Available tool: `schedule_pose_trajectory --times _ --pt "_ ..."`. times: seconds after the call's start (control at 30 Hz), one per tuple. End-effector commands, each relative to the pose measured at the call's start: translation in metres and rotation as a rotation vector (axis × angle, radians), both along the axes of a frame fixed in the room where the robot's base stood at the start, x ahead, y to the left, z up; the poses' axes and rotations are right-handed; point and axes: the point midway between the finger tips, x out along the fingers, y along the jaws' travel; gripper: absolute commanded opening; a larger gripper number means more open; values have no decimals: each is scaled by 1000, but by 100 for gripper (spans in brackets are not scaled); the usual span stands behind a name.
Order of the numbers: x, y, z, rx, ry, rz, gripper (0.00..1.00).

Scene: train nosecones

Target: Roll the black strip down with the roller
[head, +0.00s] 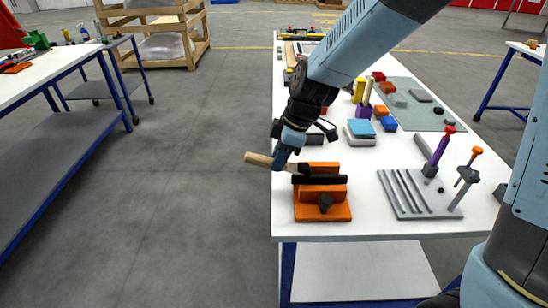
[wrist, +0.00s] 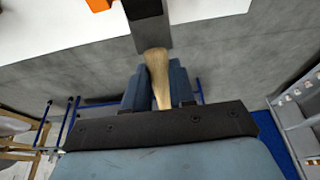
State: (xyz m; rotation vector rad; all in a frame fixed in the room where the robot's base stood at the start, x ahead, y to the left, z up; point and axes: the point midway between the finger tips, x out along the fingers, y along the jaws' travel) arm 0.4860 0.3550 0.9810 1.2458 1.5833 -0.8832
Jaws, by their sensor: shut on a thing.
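My gripper (head: 284,158) is shut on the wooden handle (head: 257,159) of the roller, at the left edge of the white table. The handle sticks out to the left, past the table edge. The roller's dark head (head: 303,168) points right, beside or over the orange fixture (head: 322,213); contact cannot be told. The black strip (head: 322,180) lies across the orange fixture. In the wrist view the pale handle (wrist: 158,78) sits between my blue fingers, with a grey piece beyond it. A black part at the top edge there may be roller or strip.
A grey grooved plate (head: 408,197) with upright tools, one purple-handled (head: 437,151), stands right of the fixture. Behind are a blue-topped block (head: 361,129) and several small coloured blocks. The table's front right is clear. A second bench (head: 45,72) is far left across open floor.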

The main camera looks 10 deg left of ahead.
Motion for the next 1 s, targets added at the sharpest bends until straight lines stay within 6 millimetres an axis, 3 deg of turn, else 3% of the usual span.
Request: schedule_pose_trajectory --times 1.0 --pt "3 -11 0 0 -1 -1 0"
